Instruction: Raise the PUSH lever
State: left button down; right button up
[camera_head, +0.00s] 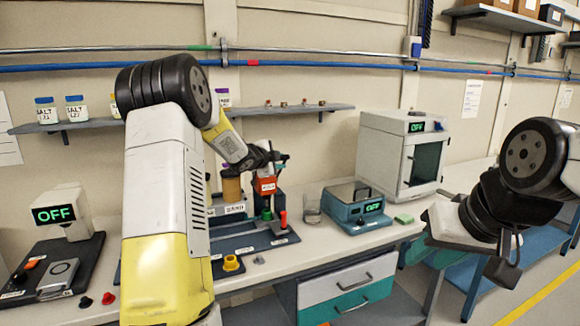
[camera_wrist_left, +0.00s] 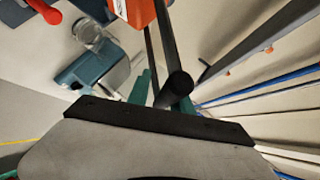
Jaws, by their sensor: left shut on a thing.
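The lever's dark handle (camera_wrist_left: 177,86) shows in the left wrist view as a black rod with a round end, right in front of my left gripper. In the head view my left gripper (camera_head: 268,158) is at the top of the bench device with an orange block (camera_head: 267,186), whose small label is hard to read. The orange block also shows in the left wrist view (camera_wrist_left: 136,12). My left gripper is shut on the lever handle; the fingers are partly hidden. My right gripper (camera_head: 508,262) hangs at the right, away from the device, and its jaw opening is unclear.
A red upright handle (camera_head: 283,219) and a green knob (camera_head: 266,214) stand by the device. A blue-grey balance (camera_head: 358,208) and a glass beaker (camera_head: 312,207) are to its right. A white cabinet (camera_head: 390,150) stands behind. A wall shelf (camera_head: 300,108) runs above.

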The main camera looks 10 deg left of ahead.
pick_arm(q)
jog(key=shift+w+a+r, duration=0.2)
jog(key=shift+r, duration=0.2)
jog(key=c, duration=1.3)
grip_release()
jog(key=shift+f, duration=0.1)
jog(key=shift+c, duration=0.2)
jog(key=v, duration=0.7)
jog(key=shift+s, duration=0.35)
